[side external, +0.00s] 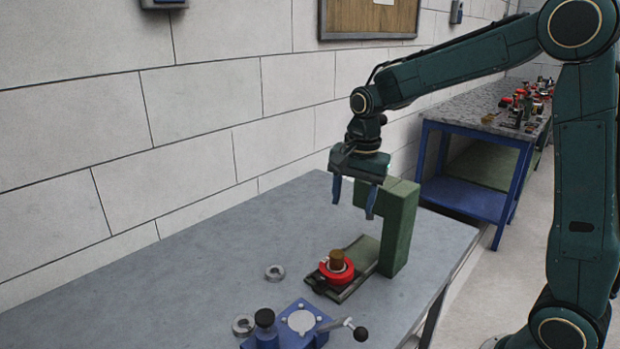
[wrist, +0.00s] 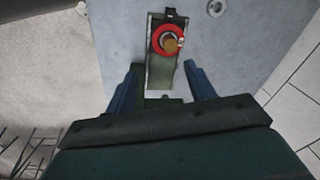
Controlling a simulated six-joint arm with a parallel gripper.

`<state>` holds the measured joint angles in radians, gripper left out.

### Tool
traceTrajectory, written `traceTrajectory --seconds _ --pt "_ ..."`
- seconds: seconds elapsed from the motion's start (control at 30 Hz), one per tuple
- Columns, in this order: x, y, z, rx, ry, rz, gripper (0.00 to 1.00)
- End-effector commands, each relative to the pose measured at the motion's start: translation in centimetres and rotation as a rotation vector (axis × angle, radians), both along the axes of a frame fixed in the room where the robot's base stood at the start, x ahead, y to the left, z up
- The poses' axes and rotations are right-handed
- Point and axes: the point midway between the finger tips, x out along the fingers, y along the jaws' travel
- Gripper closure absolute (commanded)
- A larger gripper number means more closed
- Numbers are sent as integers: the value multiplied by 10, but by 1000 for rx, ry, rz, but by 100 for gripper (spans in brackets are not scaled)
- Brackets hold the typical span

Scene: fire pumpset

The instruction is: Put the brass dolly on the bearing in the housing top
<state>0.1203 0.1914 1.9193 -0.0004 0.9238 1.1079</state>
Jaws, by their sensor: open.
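The brass dolly (side external: 337,259) is a short brown-gold cylinder standing upright on top of the red housing (side external: 326,273). In the wrist view the dolly (wrist: 171,45) shows inside the red ring of the housing (wrist: 158,35). A pale rim shows around the dolly's foot, but I cannot tell whether it is the bearing. The housing sits on a dark base plate at the foot of the green press frame (side external: 401,225). My gripper (side external: 353,208) is open and empty, well above the dolly and apart from it. Its two blue fingers also show in the wrist view (wrist: 160,72).
The green frame's upper arm stands close beside my gripper. A loose metal ring (side external: 275,272) and another (side external: 243,325) lie on the grey table (side external: 190,275). A blue fixture (side external: 300,322) with a black-knobbed lever is at the front. The table's left side is clear.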

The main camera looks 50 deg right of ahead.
Motion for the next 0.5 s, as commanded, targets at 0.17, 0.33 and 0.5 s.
traceTrajectory --seconds 0.17,0.33,0.5 --pt "-36 12 31 -32 -64 196 46" --pt "-70 22 52 -71 -119 380 46" --pt "-106 30 66 -118 -172 561 46"
